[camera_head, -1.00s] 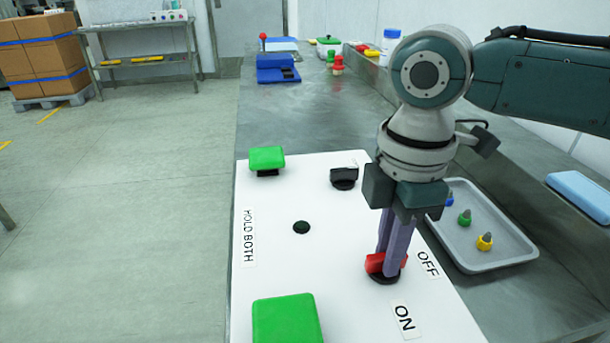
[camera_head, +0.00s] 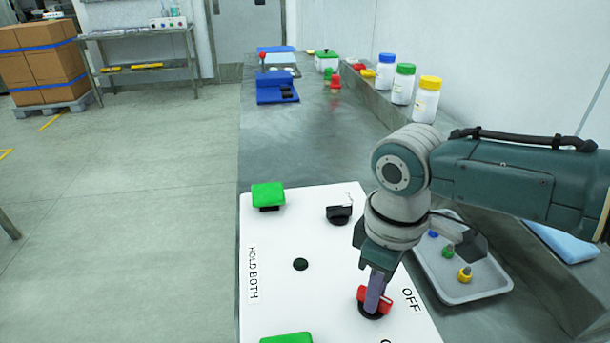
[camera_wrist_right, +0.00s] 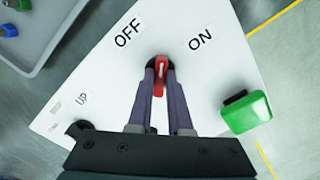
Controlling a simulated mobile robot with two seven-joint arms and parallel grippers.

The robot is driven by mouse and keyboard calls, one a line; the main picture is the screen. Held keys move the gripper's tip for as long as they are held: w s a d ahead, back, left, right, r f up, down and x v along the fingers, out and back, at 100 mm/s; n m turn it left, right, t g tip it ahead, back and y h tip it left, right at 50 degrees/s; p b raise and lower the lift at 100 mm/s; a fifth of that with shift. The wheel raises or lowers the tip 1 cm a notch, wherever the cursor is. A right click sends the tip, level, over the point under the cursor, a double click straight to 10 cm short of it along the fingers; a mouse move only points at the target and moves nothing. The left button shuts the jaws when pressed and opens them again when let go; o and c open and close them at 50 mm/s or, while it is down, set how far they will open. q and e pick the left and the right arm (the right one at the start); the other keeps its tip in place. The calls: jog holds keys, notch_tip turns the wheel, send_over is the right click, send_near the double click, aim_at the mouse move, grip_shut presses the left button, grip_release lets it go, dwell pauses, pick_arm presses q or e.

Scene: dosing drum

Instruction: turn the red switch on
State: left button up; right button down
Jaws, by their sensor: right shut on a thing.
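The red switch (camera_head: 361,295) sits on a round black base on the white panel (camera_head: 305,305), beside the OFF label (camera_head: 411,299). My right gripper (camera_head: 374,297) points down onto it, with its purple fingers closed around the red handle. In the right wrist view the red switch (camera_wrist_right: 160,78) stands between the two fingers of my right gripper (camera_wrist_right: 160,72). There its handle lies between the OFF label (camera_wrist_right: 129,33) and the ON label (camera_wrist_right: 201,39). In the head view the ON label is mostly cut off at the bottom edge. My left gripper is not in view.
The panel also carries two green buttons (camera_head: 268,195) (camera_head: 287,338), a black knob (camera_head: 339,213) and a small black button (camera_head: 300,264). A grey tray (camera_head: 485,293) with small coloured pieces stands right of the panel. Several bottles (camera_head: 403,84) stand farther back.

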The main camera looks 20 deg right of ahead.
jog(key=m+p, duration=0.2)
jog(key=m, duration=0.2)
jog(key=shift+a+r+m, duration=0.1)
jog(key=shift+m, duration=0.2)
jog(key=m+p, duration=0.1)
jog(key=m, duration=0.3)
jog(key=shift+p, duration=0.3)
jog(key=shift+m, duration=0.4)
jog(key=c, duration=0.8)
grip_release()
jog(key=shift+c, duration=0.2)
notch_tip(320, 180, up, 10)
jog(key=p, duration=0.4)
jog(key=shift+p, duration=0.4)
